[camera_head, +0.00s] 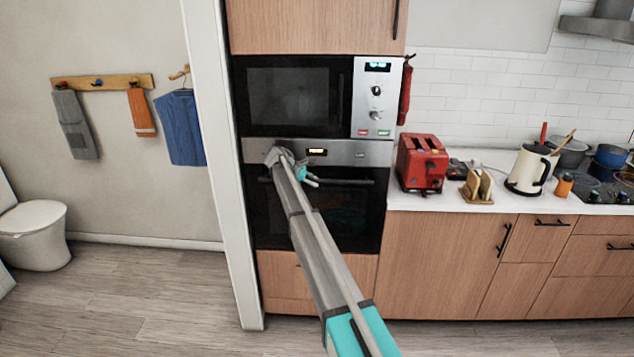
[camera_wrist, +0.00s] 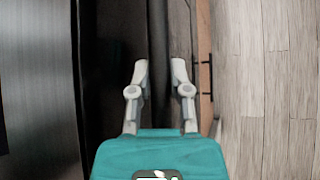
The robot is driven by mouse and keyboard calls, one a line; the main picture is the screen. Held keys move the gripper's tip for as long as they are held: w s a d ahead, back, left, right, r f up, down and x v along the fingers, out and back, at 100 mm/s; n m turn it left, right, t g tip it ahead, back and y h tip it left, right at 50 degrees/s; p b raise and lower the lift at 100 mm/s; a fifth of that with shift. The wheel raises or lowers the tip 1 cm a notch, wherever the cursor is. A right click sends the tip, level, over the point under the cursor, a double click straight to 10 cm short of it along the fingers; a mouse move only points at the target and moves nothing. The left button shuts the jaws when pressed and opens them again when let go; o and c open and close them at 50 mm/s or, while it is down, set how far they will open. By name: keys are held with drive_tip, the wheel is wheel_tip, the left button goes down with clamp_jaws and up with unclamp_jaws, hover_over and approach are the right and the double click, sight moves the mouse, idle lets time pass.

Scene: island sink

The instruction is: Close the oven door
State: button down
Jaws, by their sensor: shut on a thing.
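The oven door (camera_head: 350,218) is a dark glass panel below a steel control strip, under the microwave. In the head view it stands upright and looks flush with the cabinet, though my arm covers its left part. Its dark bar handle (camera_head: 348,182) runs across the top. My gripper (camera_head: 313,182) is at the left part of this handle. In the wrist view my gripper's two pale fingers (camera_wrist: 159,72) lie on either side of the dark handle bar (camera_wrist: 158,40), shut on it. The exact contact is hard to see.
A microwave (camera_head: 292,95) sits above the oven, with a wooden drawer front below. The counter on the right holds a red toaster (camera_head: 422,162) and a kettle (camera_head: 527,170). A white wall edge (camera_head: 218,165) borders the oven on the left. Wooden floor (camera_head: 150,290) is clear.

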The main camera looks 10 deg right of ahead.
drive_tip(key=shift+w+a+r, duration=0.15)
drive_tip(key=shift+w, duration=0.45)
drive_tip(key=c, duration=0.6)
unclamp_jaws()
drive_tip(key=shift+o, duration=0.2)
drive_tip(key=shift+d, duration=0.2)
drive_tip(key=shift+s, duration=0.15)
drive_tip(key=shift+s, duration=0.1)
